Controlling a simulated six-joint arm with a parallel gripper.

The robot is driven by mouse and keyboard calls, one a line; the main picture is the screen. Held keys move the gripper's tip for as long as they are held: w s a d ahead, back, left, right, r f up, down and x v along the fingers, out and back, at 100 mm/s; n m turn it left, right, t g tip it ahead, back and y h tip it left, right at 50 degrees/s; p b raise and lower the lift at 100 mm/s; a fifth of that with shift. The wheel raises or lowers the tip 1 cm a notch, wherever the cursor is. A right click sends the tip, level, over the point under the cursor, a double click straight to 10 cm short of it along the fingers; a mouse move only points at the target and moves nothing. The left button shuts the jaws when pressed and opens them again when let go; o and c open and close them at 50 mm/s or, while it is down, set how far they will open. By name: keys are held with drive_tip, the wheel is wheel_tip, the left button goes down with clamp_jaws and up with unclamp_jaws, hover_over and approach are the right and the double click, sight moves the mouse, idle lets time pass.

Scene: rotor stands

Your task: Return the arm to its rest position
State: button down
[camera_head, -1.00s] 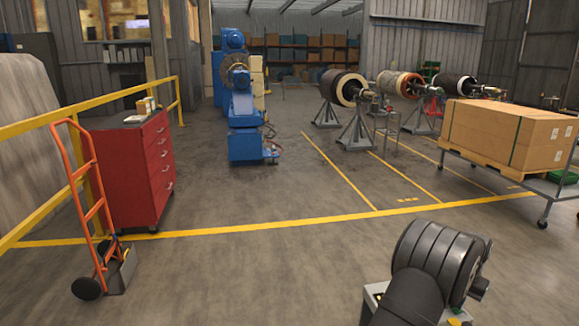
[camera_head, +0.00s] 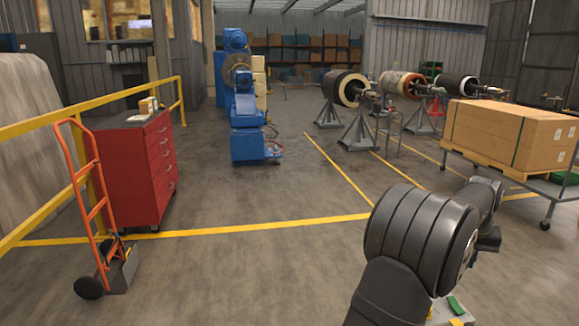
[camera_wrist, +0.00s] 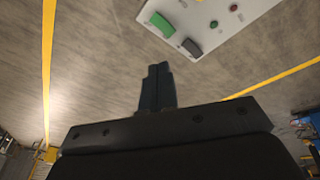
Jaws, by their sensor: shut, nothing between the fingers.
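In the wrist view my gripper (camera_wrist: 156,82) shows its two dark fingers together, with no gap and nothing held. In the head view my dark, ribbed arm is folded at the lower right, in front of the floor and part of the yellow line. The fingers cannot be made out there.
An orange hand truck (camera_head: 94,215) and a red tool cabinet (camera_head: 135,170) stand left, by a yellow railing (camera_head: 90,103). A boxed pallet on a cart (camera_head: 510,135) stands right. Rotors on stands (camera_head: 345,88) and a blue machine (camera_head: 246,115) are farther back. The middle floor is clear.

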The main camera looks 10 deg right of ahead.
drive_tip(key=shift+s+a+r+n, duration=0.1)
drive_tip(key=shift+a+r+n, duration=0.2)
drive_tip(key=shift+r, duration=0.2)
drive_tip(key=shift+s+a+r+n, duration=0.1)
drive_tip(key=shift+a+r+n, duration=0.2)
drive_tip(key=shift+r, duration=0.15)
